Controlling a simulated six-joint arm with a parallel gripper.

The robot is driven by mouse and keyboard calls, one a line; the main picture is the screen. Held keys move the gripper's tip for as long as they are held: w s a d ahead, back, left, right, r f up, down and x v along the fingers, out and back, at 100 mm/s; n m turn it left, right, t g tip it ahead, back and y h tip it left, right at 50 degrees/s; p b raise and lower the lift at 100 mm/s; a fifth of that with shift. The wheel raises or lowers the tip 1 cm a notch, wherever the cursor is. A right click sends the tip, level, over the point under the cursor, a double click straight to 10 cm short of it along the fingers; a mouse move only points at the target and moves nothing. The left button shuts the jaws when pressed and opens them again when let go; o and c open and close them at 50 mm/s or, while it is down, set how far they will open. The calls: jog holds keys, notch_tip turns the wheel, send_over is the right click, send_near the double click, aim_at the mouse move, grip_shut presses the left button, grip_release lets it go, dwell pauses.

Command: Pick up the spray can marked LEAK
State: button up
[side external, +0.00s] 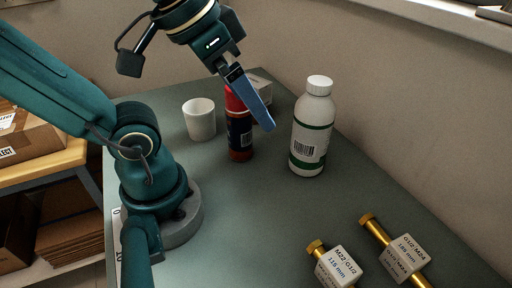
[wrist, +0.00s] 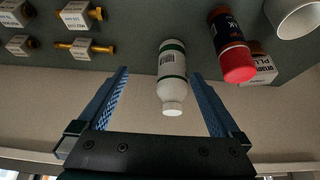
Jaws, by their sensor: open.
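The spray can (side external: 240,135) stands upright on the bench, with a red cap and a dark and red body. Part of its top is hidden behind my gripper's blue finger in the side view. In the wrist view the can (wrist: 225,30) is at the upper right, outside the fingers, with the letters "AK" readable on its label. My gripper (wrist: 160,73) is open and empty, its blue fingers spread. In the side view my gripper (side external: 262,118) hangs tilted above the bench, between the can and a white bottle (side external: 312,130). The bottle (wrist: 172,75) appears between the fingers in the wrist view.
A white cup (side external: 199,120) stands left of the can. A small white box (side external: 260,88) is behind it, partly hidden. Boxed brass fittings (side external: 338,266) lie at the near right. A wall runs behind the bench (side external: 270,215), whose middle is clear.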

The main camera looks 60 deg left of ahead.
notch_tip(320, 180, up, 6)
jog(key=m+g+y, duration=0.5)
jog(key=m+y, duration=0.9)
jog(key=m, duration=0.5)
send_over(239, 124)
jog(key=w, duration=0.1)
jog(key=f, duration=1.2)
jog(key=shift+a+f, duration=0.25)
jog(key=shift+a, duration=0.05)
jog(key=shift+h, duration=0.3)
jog(key=shift+f+x, duration=0.15)
jog(key=shift+x, duration=1.2)
jog(key=shift+f+x, duration=0.15)
jog(key=shift+x, duration=1.25)
jog(key=shift+d, duration=0.2)
